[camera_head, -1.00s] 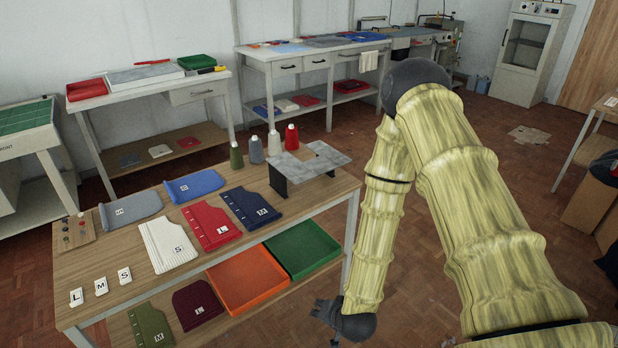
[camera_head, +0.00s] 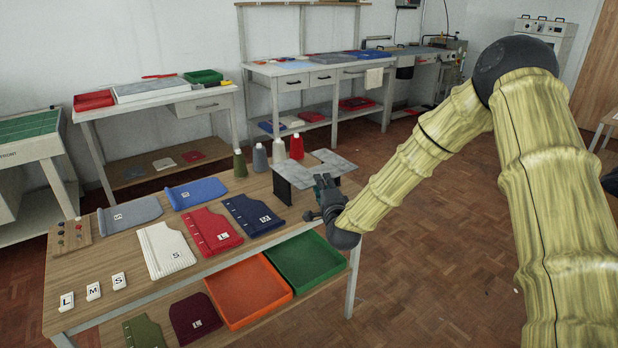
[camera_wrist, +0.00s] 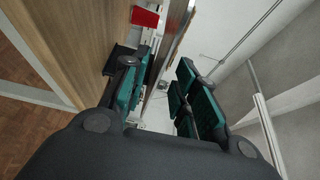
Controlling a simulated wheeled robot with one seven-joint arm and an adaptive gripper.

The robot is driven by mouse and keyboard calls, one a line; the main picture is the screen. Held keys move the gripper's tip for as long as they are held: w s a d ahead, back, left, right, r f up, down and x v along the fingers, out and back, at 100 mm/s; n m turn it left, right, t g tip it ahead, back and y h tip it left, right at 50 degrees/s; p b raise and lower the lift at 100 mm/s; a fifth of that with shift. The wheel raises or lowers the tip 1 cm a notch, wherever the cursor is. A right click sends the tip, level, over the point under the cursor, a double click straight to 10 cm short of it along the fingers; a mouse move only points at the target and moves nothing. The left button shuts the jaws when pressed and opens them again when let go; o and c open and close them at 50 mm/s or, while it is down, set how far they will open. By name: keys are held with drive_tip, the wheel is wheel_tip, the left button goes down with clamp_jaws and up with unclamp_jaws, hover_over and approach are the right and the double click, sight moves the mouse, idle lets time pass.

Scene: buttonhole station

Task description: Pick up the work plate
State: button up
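The work plate (camera_head: 297,171) is a thin mottled grey sheet on a black stand (camera_head: 282,190) at the right end of the wooden table. My gripper (camera_head: 325,188) is at the plate's right front edge, its fingers pointing toward it. In the wrist view the plate (camera_wrist: 173,38) shows nearly edge-on, as a thin strip between the two teal-padded fingers of the open gripper (camera_wrist: 160,92). The pads look apart from the plate, though contact at the tips cannot be told.
Thread cones, including a red one (camera_head: 296,148), stand just behind the plate. Folded garment pieces, such as a navy one (camera_head: 252,215), lie to its left on the table (camera_head: 210,262). Orange (camera_head: 248,292) and green (camera_head: 306,264) trays sit on the lower shelf. The floor to the right is clear.

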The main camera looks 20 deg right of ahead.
drive_tip(key=w, duration=0.5)
drive_tip(key=shift+a+p, duration=0.3)
drive_tip(key=shift+a, duration=0.1)
drive_tip(key=shift+w+d, duration=0.1)
drive_tip(key=shift+w, duration=0.3)
clamp_jaws()
